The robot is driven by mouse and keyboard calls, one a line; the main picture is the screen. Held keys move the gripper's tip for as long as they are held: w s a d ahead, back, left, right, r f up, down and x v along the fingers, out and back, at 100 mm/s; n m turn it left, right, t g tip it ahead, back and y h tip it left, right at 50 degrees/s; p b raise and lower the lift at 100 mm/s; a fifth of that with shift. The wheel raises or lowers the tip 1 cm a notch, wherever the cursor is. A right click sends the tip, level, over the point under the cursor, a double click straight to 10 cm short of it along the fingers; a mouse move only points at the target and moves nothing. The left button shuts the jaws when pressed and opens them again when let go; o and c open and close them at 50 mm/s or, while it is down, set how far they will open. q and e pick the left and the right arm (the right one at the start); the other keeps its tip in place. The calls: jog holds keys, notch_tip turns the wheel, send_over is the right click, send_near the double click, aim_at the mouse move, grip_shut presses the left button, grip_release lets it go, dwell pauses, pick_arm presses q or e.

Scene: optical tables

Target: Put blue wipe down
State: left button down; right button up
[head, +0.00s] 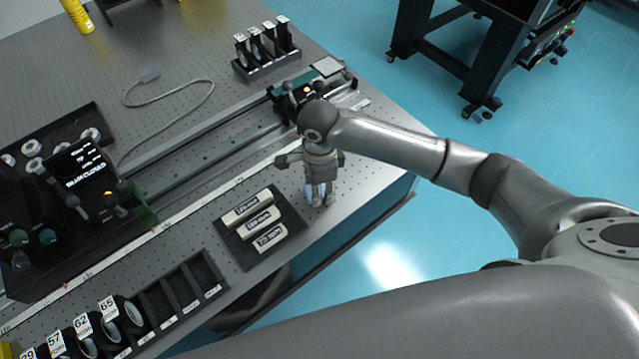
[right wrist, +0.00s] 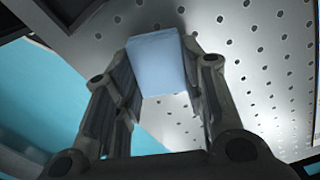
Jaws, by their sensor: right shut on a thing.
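My right gripper (head: 320,201) points down over the optical table near its right edge in the head view. In the right wrist view my right gripper (right wrist: 163,95) is shut on a pale blue block, the blue wipe (right wrist: 158,62). The wipe sits between the two fingertips, with the perforated table top behind it. In the head view only a small bluish patch of it shows between the fingers. I cannot tell whether the wipe touches the table. My left gripper is not in view.
A slotted rack (head: 190,290) is at the front. The table's right edge (head: 385,195) is close; bare perforated surface lies around the gripper.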

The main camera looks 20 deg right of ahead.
jog(key=shift+f, duration=0.2)
jog(key=shift+f, duration=0.1)
jog(key=shift+f, duration=0.15)
jog(key=o, duration=0.9)
jog(key=shift+r, duration=0.2)
notch_tip(320, 180, up, 12)
jog(key=b, duration=0.2)
jog(key=shift+b, duration=0.4)
